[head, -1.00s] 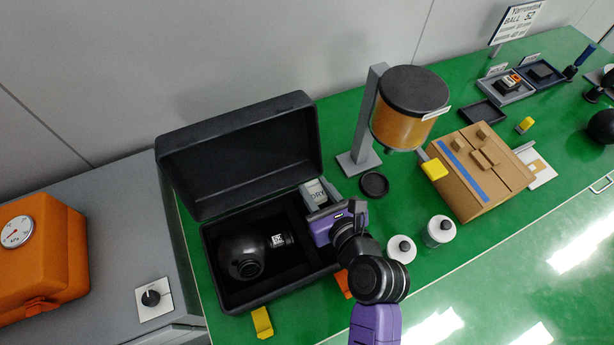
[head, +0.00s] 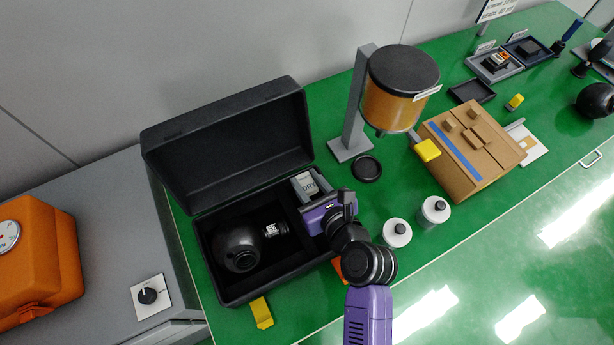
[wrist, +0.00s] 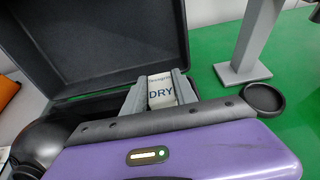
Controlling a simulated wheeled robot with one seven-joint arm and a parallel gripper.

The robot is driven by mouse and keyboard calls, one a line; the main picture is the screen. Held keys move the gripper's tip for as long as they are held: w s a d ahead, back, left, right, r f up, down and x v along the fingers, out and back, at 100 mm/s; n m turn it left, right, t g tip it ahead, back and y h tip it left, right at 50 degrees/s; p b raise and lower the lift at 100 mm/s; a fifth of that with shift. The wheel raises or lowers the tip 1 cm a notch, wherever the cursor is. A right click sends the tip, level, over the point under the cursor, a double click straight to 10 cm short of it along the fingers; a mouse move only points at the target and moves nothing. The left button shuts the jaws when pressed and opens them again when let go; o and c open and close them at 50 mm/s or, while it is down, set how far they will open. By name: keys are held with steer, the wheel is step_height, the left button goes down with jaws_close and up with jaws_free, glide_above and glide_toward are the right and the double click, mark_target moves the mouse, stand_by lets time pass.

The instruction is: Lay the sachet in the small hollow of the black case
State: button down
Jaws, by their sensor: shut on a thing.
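The sachet (head: 306,184) is a small white packet with "DRY" printed on it. My gripper (head: 307,188) is shut on it, with a grey finger on either side. The sachet also shows between the fingers in the wrist view (wrist: 161,91). The black case (head: 216,296) stands open on the green table with its lid tilted back. A round black camera (head: 240,248) lies in the large left part of the case. My gripper and sachet are over the right side of the case. The small hollow is hidden behind my gripper, and I cannot tell whether the sachet touches it.
A dispenser with an amber drum (head: 392,100) stands right of the case, beside a round black lid (head: 367,169). Two white jars (head: 397,233) stand in front, and a cardboard box (head: 472,150) is farther right. A yellow piece (head: 261,312) lies before the case.

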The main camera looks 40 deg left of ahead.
steer(key=shift+f+b, duration=0.9)
steer(key=shift+f, duration=1.05)
steer(key=c, duration=0.9)
jaws_free()
steer(key=v, duration=0.8)
steer(key=shift+a, duration=0.1)
